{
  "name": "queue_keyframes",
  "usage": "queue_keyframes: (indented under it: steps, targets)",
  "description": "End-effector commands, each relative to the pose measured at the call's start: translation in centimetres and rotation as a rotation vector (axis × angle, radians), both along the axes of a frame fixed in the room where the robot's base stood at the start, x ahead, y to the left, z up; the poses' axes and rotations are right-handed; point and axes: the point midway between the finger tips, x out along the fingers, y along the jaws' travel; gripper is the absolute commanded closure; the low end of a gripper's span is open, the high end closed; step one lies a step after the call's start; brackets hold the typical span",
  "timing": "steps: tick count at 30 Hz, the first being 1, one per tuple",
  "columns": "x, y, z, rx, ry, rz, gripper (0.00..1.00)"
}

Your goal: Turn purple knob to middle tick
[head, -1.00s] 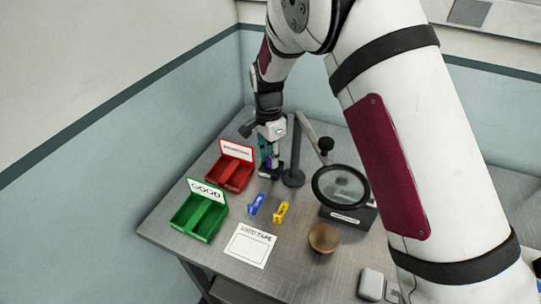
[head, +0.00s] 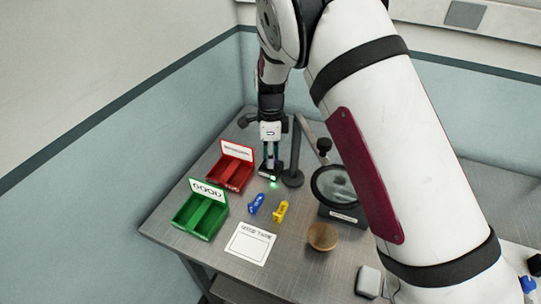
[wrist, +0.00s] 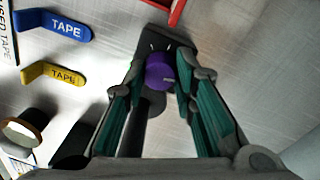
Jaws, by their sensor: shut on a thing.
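The purple knob (wrist: 160,72) sits on a small dark box (wrist: 165,42) in the wrist view. White tick marks show on the box beyond the knob, and a pale mark shows on the knob's near side. My gripper (wrist: 164,76) has its teal-lined fingers closed on either side of the knob. In the head view my gripper (head: 271,163) points down at the box near the back of the table, hiding the knob. A green light (head: 272,182) glows at the box's front. Which tick the knob points to is unclear.
A red bin (head: 231,174) and a green bin (head: 201,213) stand left. Blue (head: 256,204) and yellow (head: 280,211) tape pieces lie in front. A dark stand post (head: 293,150) and a magnifier (head: 335,185) are close on the right.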

Motion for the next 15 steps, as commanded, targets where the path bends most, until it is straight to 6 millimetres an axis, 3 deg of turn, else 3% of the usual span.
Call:
queue_keyframes:
  steps: [12, 13, 15]
  targets:
    - [0.09, 0.06, 0.1, 0.002, -0.003, -0.006, 1.0]
    - [0.09, 0.06, 0.1, 0.002, -0.003, -0.006, 0.7]
    - [0.08, 0.05, 0.09, 0.002, -0.003, -0.006, 0.66]
